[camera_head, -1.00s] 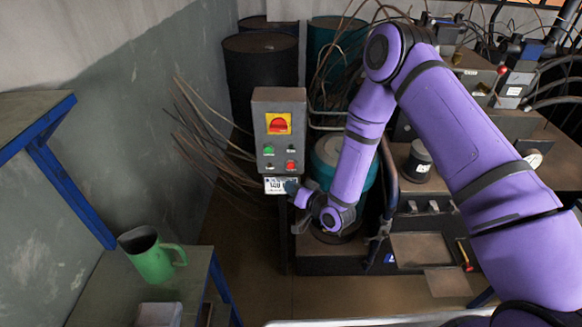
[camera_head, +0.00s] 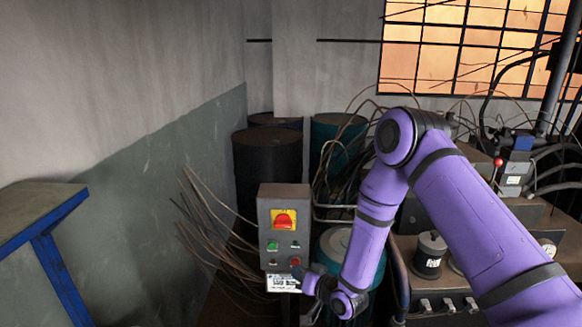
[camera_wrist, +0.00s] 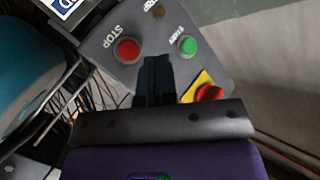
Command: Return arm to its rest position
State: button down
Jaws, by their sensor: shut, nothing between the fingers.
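My purple arm (camera_head: 369,240) reaches down from the right in the head view to the grey control box. My gripper (camera_wrist: 155,62) is shut and empty in the wrist view, its dark fingers together in front of the control box (camera_wrist: 218,70). The fingertips lie between the red STOP button (camera_wrist: 127,50) and the green START button (camera_wrist: 187,46). I cannot tell whether they touch the panel. In the head view my gripper (camera_head: 301,272) is small and close to the box's lower right, near the red button (camera_head: 295,262).
The control box (camera_head: 265,222) carries a red rotary switch on a yellow plate (camera_head: 284,219). Dark and teal barrels (camera_head: 268,165) stand behind it, with thin rods and cables around. Machinery (camera_head: 480,246) is at the right. A blue-edged shelf (camera_head: 40,215) is at the left.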

jog(key=w+d+r+n+g+h, duration=0.15)
jog(key=d+r, duration=0.25)
jog(key=r, duration=0.5)
jog(key=w+d+r+t+h, duration=0.1)
jog(key=w+d+r+h, duration=0.15)
jog(key=d+r, duration=0.4)
jog(key=s+d+r+m+g+h, duration=0.1)
jog(key=s+d+r+h, duration=0.1)
jog(key=s+d+r, duration=0.35)
jog(key=s+d+r+g+h, duration=0.1)
jog(key=s+d+r+h, duration=0.1)
jog(key=r, duration=0.7)
jog(key=s+d+r+m+g+h, duration=0.1)
jog(key=s+d+r, duration=0.25)
jog(key=s, duration=0.35)
jog(key=s+d+r+m+h, duration=0.1)
jog(key=s+d+r, duration=0.2)
jog(key=s+r, duration=0.25)
jog(key=s+d+r+g, duration=0.1)
jog(key=s, duration=0.8)
jog(key=s+d+r+g, duration=0.1)
jog(key=s+d+g, duration=0.1)
jog(key=s, duration=0.7)
jog(key=shift+s+d+r, duration=0.15)
jog(key=shift+r, duration=0.2)
jog(key=shift+m, duration=0.25)
